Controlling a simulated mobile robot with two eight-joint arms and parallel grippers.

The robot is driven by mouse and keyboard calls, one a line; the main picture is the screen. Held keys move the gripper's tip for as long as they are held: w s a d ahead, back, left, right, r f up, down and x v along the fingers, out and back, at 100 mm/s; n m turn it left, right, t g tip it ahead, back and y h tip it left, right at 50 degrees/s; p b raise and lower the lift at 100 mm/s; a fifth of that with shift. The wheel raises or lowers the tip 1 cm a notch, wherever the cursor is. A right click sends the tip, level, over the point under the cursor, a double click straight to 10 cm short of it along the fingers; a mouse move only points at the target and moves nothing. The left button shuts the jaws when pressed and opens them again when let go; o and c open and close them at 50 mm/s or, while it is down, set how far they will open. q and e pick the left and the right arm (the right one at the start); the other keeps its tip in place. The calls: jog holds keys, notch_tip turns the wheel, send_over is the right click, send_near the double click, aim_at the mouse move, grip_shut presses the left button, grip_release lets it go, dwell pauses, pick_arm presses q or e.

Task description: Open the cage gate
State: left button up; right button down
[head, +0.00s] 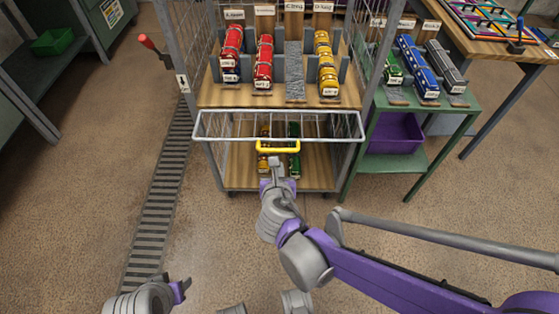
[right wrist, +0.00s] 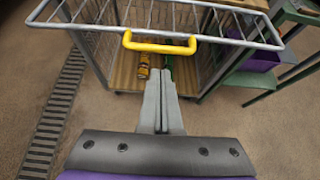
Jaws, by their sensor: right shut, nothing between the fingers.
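The cage gate (head: 222,126) is a pale wire-barred panel across the front of the wheeled cage, between its upper and lower shelves. It juts toward me at a steep angle in the head view and crosses the top of the right wrist view (right wrist: 88,27). A yellow handle (head: 278,149) is on its near edge; it also shows in the right wrist view (right wrist: 160,47). My right gripper (head: 274,161) is shut and empty, its tips just below the handle in the picture, with a visible gap in the right wrist view (right wrist: 161,72). My left gripper (head: 181,290) is low at left, away from the cage.
Red and yellow toy vehicles (head: 264,62) stand on the upper shelf; more sit on the lower shelf (head: 224,166). A green side table (head: 424,163) with a purple bin (head: 396,134) is close at right. A floor grate (head: 160,205) runs at left. Floor before the cage is clear.

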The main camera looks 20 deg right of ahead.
jog(key=v, duration=0.2)
jog(key=shift+s+r, duration=0.1)
jog(key=shift+r, duration=0.25)
